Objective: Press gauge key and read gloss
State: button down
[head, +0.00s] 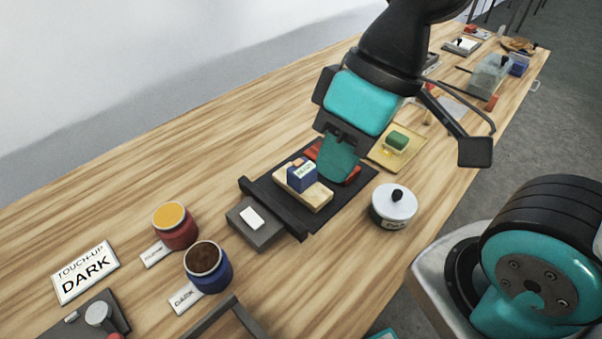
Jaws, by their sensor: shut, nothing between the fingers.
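A small blue gauge (302,178) with a pale label or display and a small orange key (297,162) on top rests on a light wooden block (313,199). The display text is too small to read. The block lies on a dark mat or plate (345,205). My gripper (336,168) is shut and empty, pointing down just right of the gauge in the picture. I cannot tell its height above the plate or whether it touches anything.
A grey box with a white pad (252,218) adjoins the plate. Open orange (170,216) and brown (203,258) pots stand left, near a "TOUCH-UP DARK" sign (85,272). A lidded pot (393,206) stands right. A green block (397,141) lies on a yellow tray (381,160).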

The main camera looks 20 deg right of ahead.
aim_at(298, 163)
jog(key=u, duration=0.95)
jog(key=k, duration=0.35)
jog(key=u, duration=0.25)
